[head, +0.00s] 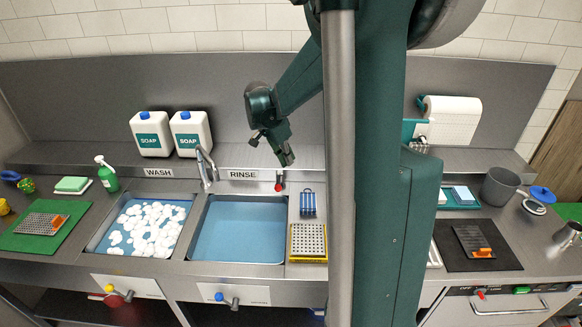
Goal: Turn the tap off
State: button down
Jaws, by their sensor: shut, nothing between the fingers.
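A curved metal tap (205,166) stands between the two sinks, its spout between the WASH and RINSE labels. A small red-tipped lever (279,183) stands behind the right end of the rinse sink. I cannot tell which way the lever is set or whether water runs. My gripper (287,159) is shut and empty, pointing down, and appears just above the red lever in the picture. I cannot tell whether they touch.
The rinse sink (199,257) holds blue water; the wash sink (94,246) holds foam. Two soap jugs (151,134) stand behind the tap. A blue rack (308,203) and a yellow-edged perforated tray (308,242) sit right of the rinse sink. My arm hides part of the counter.

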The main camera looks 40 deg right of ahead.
jog(key=shift+v, duration=1.1)
jog(key=shift+w, duration=0.1)
jog(key=s+a+r+n+t+b, duration=0.1)
jog(key=s+a+r+n, duration=0.15)
jog(key=a, duration=0.45)
jog(key=s+a+r+n+t+y, duration=0.1)
jog(key=s+a+n+t, duration=0.1)
jog(key=a+n, duration=0.35)
jog(key=s+a+r+n+t+b, duration=0.1)
jog(key=s+a+r, duration=0.15)
jog(key=a, duration=0.65)
jog(key=s+a+f+n+t+y+b, duration=0.2)
jog(key=s+a+f+n+t+y, duration=0.1)
jog(key=s+a+n, duration=0.7)
jog(key=shift+s+a+f+t, duration=0.3)
jog(key=shift+s+a+f, duration=0.35)
jog(key=shift+s+a, duration=2.15)
jog(key=shift+w+a, duration=0.8)
jog(key=shift+w, duration=0.05)
